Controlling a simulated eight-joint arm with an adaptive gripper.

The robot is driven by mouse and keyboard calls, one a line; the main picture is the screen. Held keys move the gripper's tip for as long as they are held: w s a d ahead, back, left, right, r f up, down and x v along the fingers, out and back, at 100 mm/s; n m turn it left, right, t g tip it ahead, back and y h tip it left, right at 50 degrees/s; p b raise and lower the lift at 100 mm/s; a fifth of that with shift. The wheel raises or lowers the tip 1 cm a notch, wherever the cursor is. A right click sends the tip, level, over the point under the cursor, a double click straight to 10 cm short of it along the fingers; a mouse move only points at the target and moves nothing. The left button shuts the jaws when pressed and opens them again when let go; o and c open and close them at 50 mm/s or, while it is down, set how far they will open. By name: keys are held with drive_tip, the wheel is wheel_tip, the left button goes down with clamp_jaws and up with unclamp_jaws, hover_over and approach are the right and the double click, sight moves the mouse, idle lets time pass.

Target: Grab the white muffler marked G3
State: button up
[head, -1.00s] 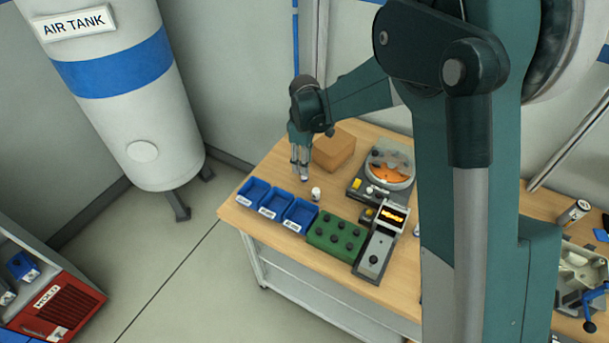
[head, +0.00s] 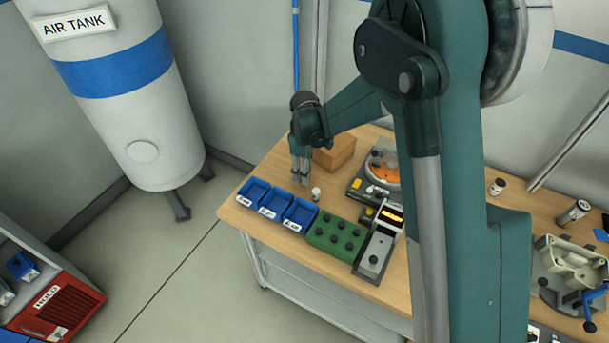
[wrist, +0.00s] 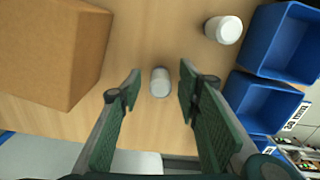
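Two white cylindrical mufflers show in the wrist view. One muffler (wrist: 160,82) is between the open fingers of my gripper (wrist: 159,84), apart from both. The other muffler (wrist: 224,29) is at upper right, beside the blue bins. I can read no mark on either, so I cannot tell which is G3. In the head view my gripper (head: 301,182) points down over the workbench (head: 290,163). One white muffler (head: 316,194) stands just right of it; the other is not clearly visible there.
A cardboard box (head: 335,153) stands close behind my gripper and at left in the wrist view (wrist: 50,45). Several blue bins (head: 270,205) line the bench's front left. A green block with knobs (head: 336,234) and a grey device (head: 375,250) are to the right.

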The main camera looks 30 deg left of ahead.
idle(0.5)
drive_tip(key=c, duration=1)
drive_tip(key=shift+r, duration=0.1)
drive_tip(key=shift+r, duration=4.9)
